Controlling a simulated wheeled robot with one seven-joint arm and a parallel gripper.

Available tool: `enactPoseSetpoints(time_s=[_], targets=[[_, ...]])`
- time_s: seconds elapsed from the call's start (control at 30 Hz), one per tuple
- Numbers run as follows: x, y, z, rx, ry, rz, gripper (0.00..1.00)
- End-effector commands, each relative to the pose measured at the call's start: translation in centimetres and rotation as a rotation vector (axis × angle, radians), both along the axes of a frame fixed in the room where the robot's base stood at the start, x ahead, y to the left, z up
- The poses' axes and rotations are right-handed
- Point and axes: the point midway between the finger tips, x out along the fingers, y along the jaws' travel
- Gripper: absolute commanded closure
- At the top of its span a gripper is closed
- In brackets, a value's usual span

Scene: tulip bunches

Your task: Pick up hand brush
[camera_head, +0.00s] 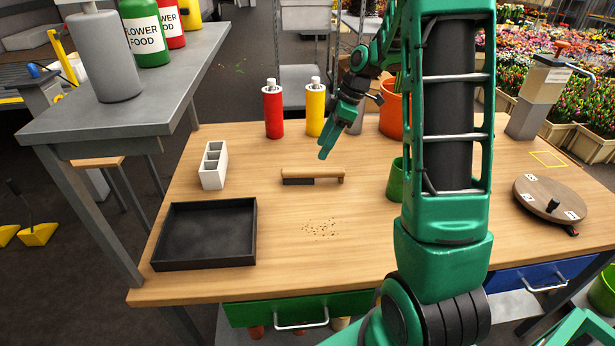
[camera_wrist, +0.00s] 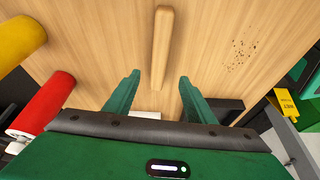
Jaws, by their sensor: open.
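The hand brush (camera_head: 313,173) lies on the wooden table, with a light wooden handle and a dark bristle part at its left end. In the wrist view the brush (camera_wrist: 163,45) points away from me, ahead of and roughly between the fingers. My gripper (camera_head: 325,152) is above the table, just behind the brush in the head view. In the wrist view my gripper (camera_wrist: 157,85) has its two green fingers apart with nothing between them. I cannot tell the exact height of the fingertips over the brush.
A black tray (camera_head: 205,262) and a white divided holder (camera_head: 214,165) stand left of the brush. Red (camera_head: 273,110) and yellow (camera_head: 315,110) bottles stand behind it. Dark crumbs (camera_head: 322,228) lie in front. A green pot (camera_head: 395,180) is to the right, partly behind my arm.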

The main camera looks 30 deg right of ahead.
Motion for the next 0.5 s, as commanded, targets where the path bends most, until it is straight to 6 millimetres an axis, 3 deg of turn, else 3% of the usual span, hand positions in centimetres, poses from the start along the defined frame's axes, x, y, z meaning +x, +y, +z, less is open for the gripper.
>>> enactPoseSetpoints(time_s=[0.5], targets=[[1.5,2.0,-5.3,0.003,-0.012,0.032,0.50]])
